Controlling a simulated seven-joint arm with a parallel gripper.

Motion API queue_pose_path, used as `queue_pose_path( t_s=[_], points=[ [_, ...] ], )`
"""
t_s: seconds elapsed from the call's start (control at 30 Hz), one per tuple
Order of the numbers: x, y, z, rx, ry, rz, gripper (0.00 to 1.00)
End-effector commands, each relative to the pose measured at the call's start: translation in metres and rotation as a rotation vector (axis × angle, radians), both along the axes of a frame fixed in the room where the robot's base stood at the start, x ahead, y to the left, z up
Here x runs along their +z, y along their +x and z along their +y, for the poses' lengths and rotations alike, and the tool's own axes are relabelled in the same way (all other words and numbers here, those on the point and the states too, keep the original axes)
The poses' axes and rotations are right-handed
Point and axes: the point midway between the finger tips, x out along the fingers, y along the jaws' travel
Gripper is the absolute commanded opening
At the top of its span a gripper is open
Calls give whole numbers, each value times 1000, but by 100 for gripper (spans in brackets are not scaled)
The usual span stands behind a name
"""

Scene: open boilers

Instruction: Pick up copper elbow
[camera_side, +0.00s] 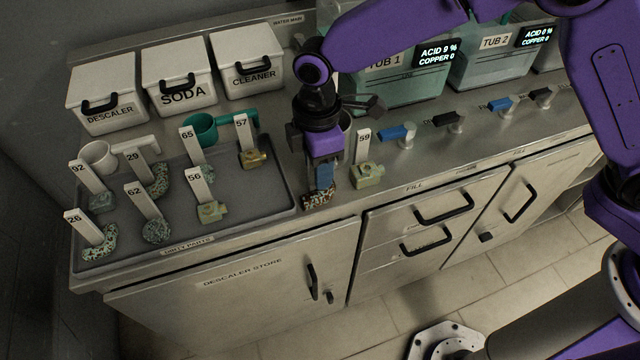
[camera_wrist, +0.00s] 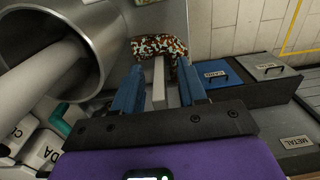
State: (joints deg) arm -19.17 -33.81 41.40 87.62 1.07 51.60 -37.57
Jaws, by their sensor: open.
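A mottled brown, white and dark copper elbow (camera_side: 318,199) sits at the front edge of the steel counter, just right of the grey tray. My gripper (camera_side: 323,180) points down directly above it and hides its upper part. In the wrist view the copper elbow (camera_wrist: 160,46) lies just beyond the fingertips. My gripper (camera_wrist: 160,84) is open there, its two blue fingers either side of a pale upright tag (camera_wrist: 159,82). I cannot tell whether either finger touches the tag or the elbow.
A valve tagged 59 (camera_side: 367,175) stands close to the right. The grey tray (camera_side: 270,208) at left holds several tagged parts. Lidded white boxes (camera_side: 182,75) and tubs (camera_side: 405,85) stand behind. Blue and grey labelled bins (camera_wrist: 222,72) show in the wrist view.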

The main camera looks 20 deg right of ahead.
Motion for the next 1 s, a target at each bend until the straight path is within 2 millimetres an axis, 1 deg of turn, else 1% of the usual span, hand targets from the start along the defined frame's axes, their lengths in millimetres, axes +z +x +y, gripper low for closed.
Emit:
queue_pose_path(
  t_s=[0.03,0.07,0.1,0.13,0.5,0.63,0.77,0.87,1.0],
  points=[
    [0,0,0,0,0,0,32],
    [0,0,0,0,0,0,22],
    [0,0,0,0,0,0,9],
    [0,0,0,0,0,0,0],
    [1,0,0,0,1,-1,0],
    [6,0,1,0,2,-1,0],
    [19,1,1,0,4,-3,0],
    [33,1,1,1,5,-4,0],
    [50,-10,-10,1,3,-3,0]
  ],
)
